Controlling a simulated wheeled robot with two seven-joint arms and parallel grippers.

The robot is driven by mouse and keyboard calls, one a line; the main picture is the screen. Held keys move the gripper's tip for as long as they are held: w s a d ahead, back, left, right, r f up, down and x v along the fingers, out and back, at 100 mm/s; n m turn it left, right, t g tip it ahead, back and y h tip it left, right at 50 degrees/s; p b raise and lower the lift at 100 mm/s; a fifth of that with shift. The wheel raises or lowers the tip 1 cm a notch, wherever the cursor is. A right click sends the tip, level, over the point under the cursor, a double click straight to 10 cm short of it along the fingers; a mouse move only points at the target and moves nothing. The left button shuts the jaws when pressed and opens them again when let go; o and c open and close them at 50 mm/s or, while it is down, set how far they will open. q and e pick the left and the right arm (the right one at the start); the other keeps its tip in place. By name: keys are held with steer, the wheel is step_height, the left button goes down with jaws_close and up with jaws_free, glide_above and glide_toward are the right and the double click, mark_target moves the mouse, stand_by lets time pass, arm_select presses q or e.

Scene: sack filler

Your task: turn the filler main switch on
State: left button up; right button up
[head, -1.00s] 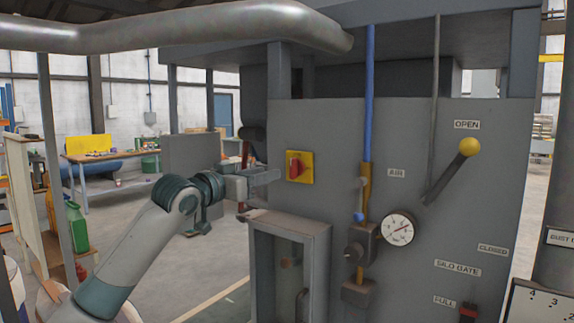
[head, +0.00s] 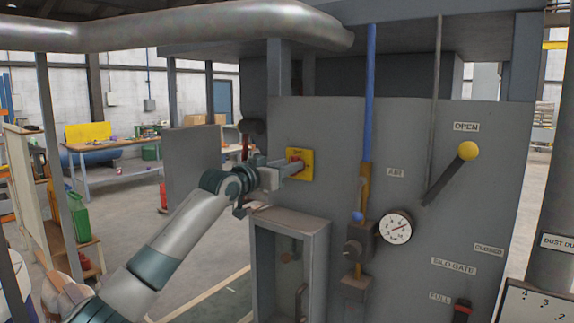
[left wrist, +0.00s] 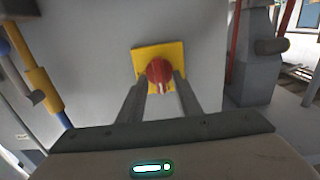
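The main switch is a red rotary knob (left wrist: 160,72) on a yellow square plate (left wrist: 144,54), set in the grey panel's upper left. The plate also shows in the head view (head: 306,172). My left gripper (head: 294,167) is at the knob. In the left wrist view, its two fingers (left wrist: 163,84) stand apart, one on each side of the knob, with no clear grip on it. In the head view the gripper covers part of the knob. My right gripper is not in view.
An open grey box (head: 320,240) juts out below the switch. To the right are a blue-and-brown air pipe (head: 369,100), a pressure gauge (head: 396,227) and a yellow-knobbed lever (head: 468,151) beside the OPEN label. A thick duct (head: 200,32) runs overhead.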

arm_select(q)
steer(key=shift+c, duration=0.7)
jaws_close()
steer(key=shift+m, duration=0.4)
steer(key=shift+s+d+f+m+p, duration=0.1)
steer(key=shift+m+p, duration=1.35)
steer(key=shift+m, duration=1.4)
steer(key=shift+s+d+f+m+p, duration=0.15)
steer(key=shift+m+p, duration=1.35)
steer(key=shift+m, duration=1.4)
steer(key=shift+w+a+f+m+p, duration=0.1)
steer(key=shift+m+p, duration=1.35)
steer(key=shift+m, duration=1.4)
steer(key=shift+d, duration=0.1)
